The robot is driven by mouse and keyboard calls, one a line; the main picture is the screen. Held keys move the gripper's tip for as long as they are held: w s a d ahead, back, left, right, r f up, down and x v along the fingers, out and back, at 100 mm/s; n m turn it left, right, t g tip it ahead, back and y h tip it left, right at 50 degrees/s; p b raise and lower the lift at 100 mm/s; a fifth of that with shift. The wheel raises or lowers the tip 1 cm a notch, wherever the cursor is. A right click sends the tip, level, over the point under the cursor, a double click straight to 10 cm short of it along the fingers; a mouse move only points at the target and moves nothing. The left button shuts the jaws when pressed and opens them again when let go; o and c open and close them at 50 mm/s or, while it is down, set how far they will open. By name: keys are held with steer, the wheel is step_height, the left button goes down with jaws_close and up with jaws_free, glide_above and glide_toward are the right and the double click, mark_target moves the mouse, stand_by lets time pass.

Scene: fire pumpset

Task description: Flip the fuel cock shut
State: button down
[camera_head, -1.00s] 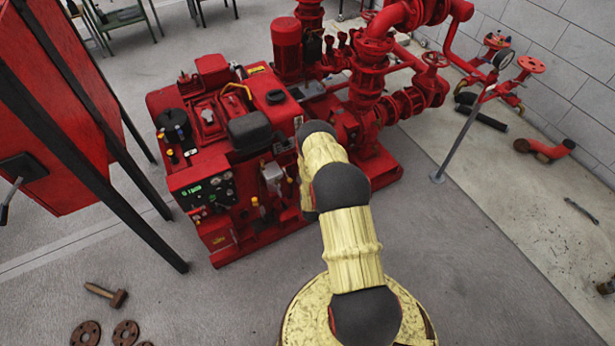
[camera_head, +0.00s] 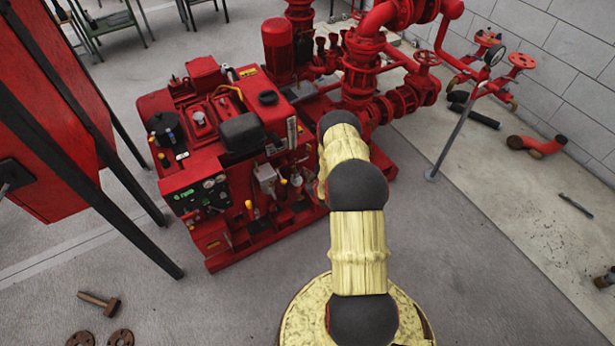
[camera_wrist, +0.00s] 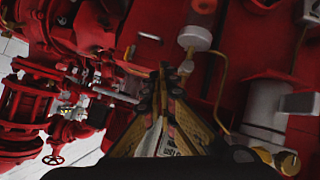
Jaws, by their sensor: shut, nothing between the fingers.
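The red engine of the pumpset (camera_head: 215,150) stands left of my arm in the head view. A pale filter-like body (camera_head: 266,176) and small yellow-tipped parts (camera_head: 250,206) sit on its near side. I cannot tell for sure which small part is the fuel cock. In the wrist view my gripper (camera_wrist: 168,72) is shut and empty, pointing at the red machine. A pale cylinder (camera_wrist: 194,38) with a thin brass pipe (camera_wrist: 222,95) is just beyond its tips, seemingly apart. A brass fitting (camera_wrist: 272,157) is at lower right. My arm hides the gripper in the head view.
Red pipes and a flanged valve (camera_head: 408,98) rise behind the engine. A red cabinet (camera_head: 55,120) on black legs stands at left. A hammer (camera_head: 100,303) and flanges (camera_head: 121,338) lie on the floor at lower left.

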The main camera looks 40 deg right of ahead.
steer(key=shift+s+d+f+m+y+b, duration=0.15)
steer(key=shift+d+f+m+y+b, duration=0.55)
steer(key=shift+y+b, duration=0.3)
steer(key=shift+s+d+f+b, duration=0.1)
steer(key=shift+d+f+b, duration=0.55)
steer(key=shift+b, duration=0.6)
steer(key=shift+a+f, duration=0.15)
steer(key=shift+a, duration=0.05)
steer(key=a+v, duration=0.1)
steer(key=v, duration=1)
steer(key=shift+s+a, duration=0.25)
steer(key=shift+s, duration=0.15)
steer(key=shift+d+f, duration=0.1)
steer(key=shift+f, duration=0.05)
